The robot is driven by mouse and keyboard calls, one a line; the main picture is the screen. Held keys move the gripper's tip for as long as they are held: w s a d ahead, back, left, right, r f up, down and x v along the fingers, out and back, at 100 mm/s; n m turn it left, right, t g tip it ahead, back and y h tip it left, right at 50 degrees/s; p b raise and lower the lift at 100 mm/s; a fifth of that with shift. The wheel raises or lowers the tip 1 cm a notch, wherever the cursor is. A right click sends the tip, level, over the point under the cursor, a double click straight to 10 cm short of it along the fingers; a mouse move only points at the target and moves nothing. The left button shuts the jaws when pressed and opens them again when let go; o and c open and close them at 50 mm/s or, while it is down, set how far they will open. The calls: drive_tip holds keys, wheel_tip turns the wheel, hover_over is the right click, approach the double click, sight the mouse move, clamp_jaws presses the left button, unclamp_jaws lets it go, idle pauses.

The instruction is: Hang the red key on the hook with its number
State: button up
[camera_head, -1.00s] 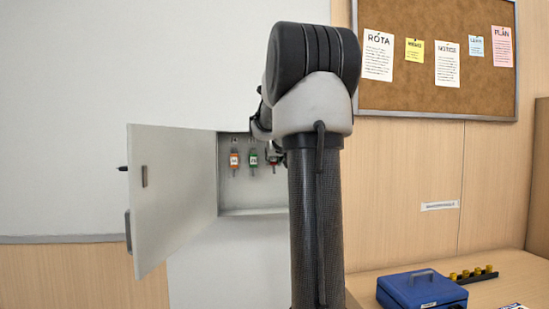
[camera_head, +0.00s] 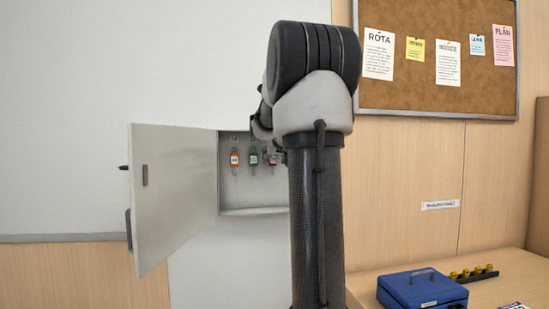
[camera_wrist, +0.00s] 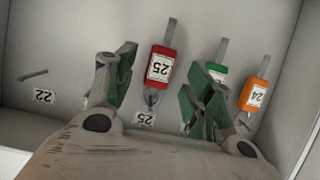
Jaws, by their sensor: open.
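The red key's tag (camera_wrist: 160,66), marked 25, hangs in the open key cabinet, its shank pointing to the top of the inverted wrist view. Its ring end appears to be on the hook beside the 25 label (camera_wrist: 145,118). My gripper (camera_wrist: 157,88) is open, with one green-padded finger on each side of the red tag and visible gaps between. In the head view the red tag (camera_head: 272,159) shows partly behind my arm, and the fingers are hard to make out.
A green tag (camera_wrist: 217,71) is partly hidden behind my right-hand finger. An orange tag (camera_wrist: 254,95) marked 24 hangs beyond it. An empty hook (camera_wrist: 33,75) is by the 22 label (camera_wrist: 44,96). The cabinet door (camera_head: 172,195) stands open at left.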

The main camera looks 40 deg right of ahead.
drive_tip(key=v, duration=1.2)
drive_tip(key=s+a+f+g+y, duration=0.1)
drive_tip(key=s+a+f+g, duration=0.15)
drive_tip(key=f, duration=0.35)
drive_tip(key=s+a+f+g+y, duration=0.1)
drive_tip(key=s+a+f, duration=0.15)
drive_tip(key=f, duration=0.25)
drive_tip(key=s+a+f+n+g+y, duration=0.2)
drive_tip(key=s+a+f+n, duration=0.1)
drive_tip(key=s+a+f, duration=0.3)
drive_tip(key=s+a+f+n+g+y, duration=0.1)
drive_tip(key=s+a+f, duration=0.6)
drive_tip(key=a, duration=0.8)
drive_tip(key=s+n+y, duration=0.1)
drive_tip(key=s+n, duration=0.1)
drive_tip(key=s, duration=0.1)
drive_tip(key=shift+s+a+g+y, duration=0.3)
drive_tip(key=shift+g+y, duration=0.05)
drive_tip(key=shift+y, duration=0.05)
